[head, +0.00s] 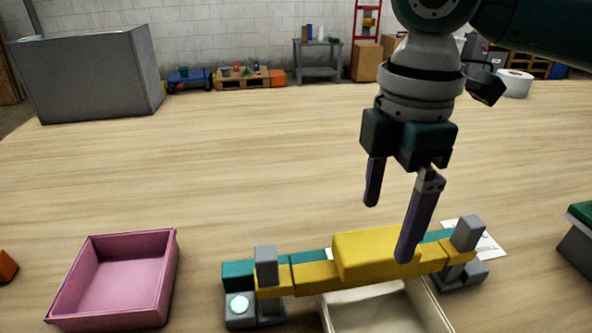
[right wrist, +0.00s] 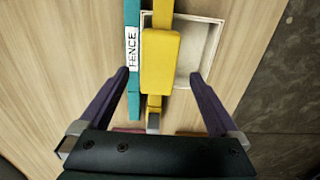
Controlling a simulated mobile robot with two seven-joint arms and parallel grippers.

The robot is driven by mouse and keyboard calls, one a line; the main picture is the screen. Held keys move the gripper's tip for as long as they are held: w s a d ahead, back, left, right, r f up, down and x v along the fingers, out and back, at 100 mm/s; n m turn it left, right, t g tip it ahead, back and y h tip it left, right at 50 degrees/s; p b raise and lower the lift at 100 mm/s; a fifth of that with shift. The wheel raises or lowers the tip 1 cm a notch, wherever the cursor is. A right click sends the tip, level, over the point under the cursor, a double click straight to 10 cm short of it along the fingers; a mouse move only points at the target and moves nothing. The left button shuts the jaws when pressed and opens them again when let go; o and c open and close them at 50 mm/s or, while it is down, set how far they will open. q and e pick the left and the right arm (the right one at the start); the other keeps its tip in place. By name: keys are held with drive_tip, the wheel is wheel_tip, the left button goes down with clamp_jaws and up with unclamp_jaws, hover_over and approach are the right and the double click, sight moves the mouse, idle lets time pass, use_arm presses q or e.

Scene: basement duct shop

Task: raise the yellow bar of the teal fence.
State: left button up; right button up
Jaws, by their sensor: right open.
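The yellow bar (head: 312,277) with its thick middle block lies low along the front of the teal fence (head: 238,273), between two grey posts. In the right wrist view the yellow bar (right wrist: 160,62) runs up the picture beside the teal fence (right wrist: 132,90), which has a white FENCE label. My right gripper (head: 388,232) is open, pointing down over the bar's thick block. In the right wrist view its fingers (right wrist: 160,73) stand either side of the bar and fence, apart from them. I cannot tell its exact height above the bar. My left gripper is not in view.
A cream open box (head: 438,316) sits under and in front of the bar. A pink tray (head: 120,280) stands to the left, with clear table between. A grey metal box (head: 90,75) is at the back left. A green-topped grey block (head: 580,235) is at the right edge.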

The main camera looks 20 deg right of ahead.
sight(381, 242)
wheel_tip(381, 242, down, 6)
drive_tip(key=shift+d+r+b, duration=0.1)
drive_tip(key=shift+r+b, duration=0.15)
drive_tip(key=shift+b, duration=0.15)
clamp_jaws()
idle(0.6)
